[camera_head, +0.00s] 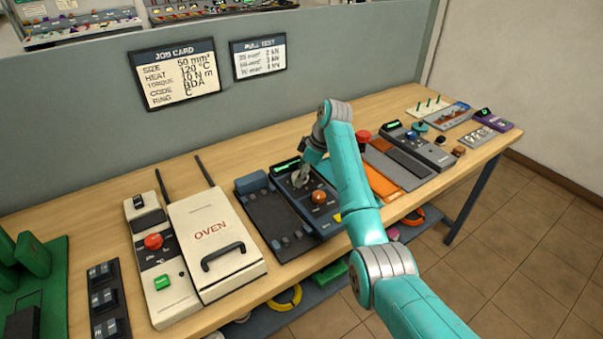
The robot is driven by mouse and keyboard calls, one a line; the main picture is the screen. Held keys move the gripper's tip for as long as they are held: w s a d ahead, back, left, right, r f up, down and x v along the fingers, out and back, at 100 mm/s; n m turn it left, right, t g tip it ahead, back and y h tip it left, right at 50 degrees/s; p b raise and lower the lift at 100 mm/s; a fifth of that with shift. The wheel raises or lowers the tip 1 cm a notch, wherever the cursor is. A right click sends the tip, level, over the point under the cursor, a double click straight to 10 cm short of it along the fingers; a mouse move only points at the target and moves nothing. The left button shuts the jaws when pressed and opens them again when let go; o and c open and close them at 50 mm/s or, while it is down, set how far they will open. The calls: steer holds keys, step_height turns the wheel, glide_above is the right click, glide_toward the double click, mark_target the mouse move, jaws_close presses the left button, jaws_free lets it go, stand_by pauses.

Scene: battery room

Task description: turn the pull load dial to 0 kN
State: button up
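The dark blue-grey panel (327,222) near the middle of the bench has a small lit green display (286,166) and a round orange knob (319,197). I cannot read its labels, so I cannot tell for sure that it is the pull load panel. A pull test card (259,58) hangs on the partition.
A cream oven (215,245) with a black handle stands left, beside a box with a red button (153,241). A black tray (272,225) lies left of the panel. Orange strips (383,183) and a grey device (420,148) lie right. A job card (174,75) hangs behind.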

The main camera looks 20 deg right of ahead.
mark_target(311, 183)
steer(key=shift+r, duration=0.1)
steer(key=v, duration=0.7)
steer(key=shift+r, duration=0.2)
steer(key=shift+f, duration=0.1)
